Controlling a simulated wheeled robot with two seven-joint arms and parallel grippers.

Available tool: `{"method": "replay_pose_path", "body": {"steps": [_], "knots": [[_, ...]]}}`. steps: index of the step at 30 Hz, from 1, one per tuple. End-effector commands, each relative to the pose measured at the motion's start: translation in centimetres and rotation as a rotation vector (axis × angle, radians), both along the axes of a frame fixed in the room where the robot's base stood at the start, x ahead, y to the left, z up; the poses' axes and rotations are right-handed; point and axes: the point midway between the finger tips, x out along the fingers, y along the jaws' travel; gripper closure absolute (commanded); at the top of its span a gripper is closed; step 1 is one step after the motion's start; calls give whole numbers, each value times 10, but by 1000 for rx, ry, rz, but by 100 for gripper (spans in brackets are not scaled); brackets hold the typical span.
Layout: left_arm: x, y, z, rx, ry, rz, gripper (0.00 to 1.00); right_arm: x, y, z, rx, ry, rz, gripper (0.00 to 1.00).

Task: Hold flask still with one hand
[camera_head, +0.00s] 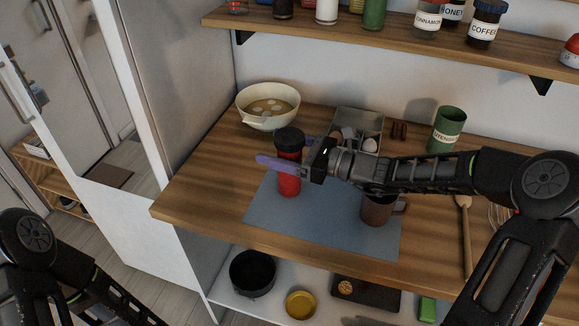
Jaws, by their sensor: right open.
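The red flask (288,184) with a black lid stands upright on the blue-grey mat (335,230) on the wooden counter. My right gripper (280,157) reaches in from the right at the flask's upper part. One purple finger passes in front of the flask, and part of the other shows behind it. The jaws are open, and I cannot tell whether either finger touches the flask. My left arm shows at the lower left, but its gripper is out of view.
A brown mug (376,209) stands on the mat below my right forearm. A shelf (400,43) with jars hangs above. The counter's left end is clear.

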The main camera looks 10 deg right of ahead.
Motion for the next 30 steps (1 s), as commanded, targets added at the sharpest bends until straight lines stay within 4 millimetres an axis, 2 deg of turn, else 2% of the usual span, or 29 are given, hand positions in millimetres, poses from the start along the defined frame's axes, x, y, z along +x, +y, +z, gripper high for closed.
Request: {"method": "replay_pose_path", "body": {"steps": [11,30], "knots": [[0,0,0,0,0,0,64,0,0,0,1,1,0,24],[0,0,0,0,0,0,64,0,0,0,1,1,0,76]]}}
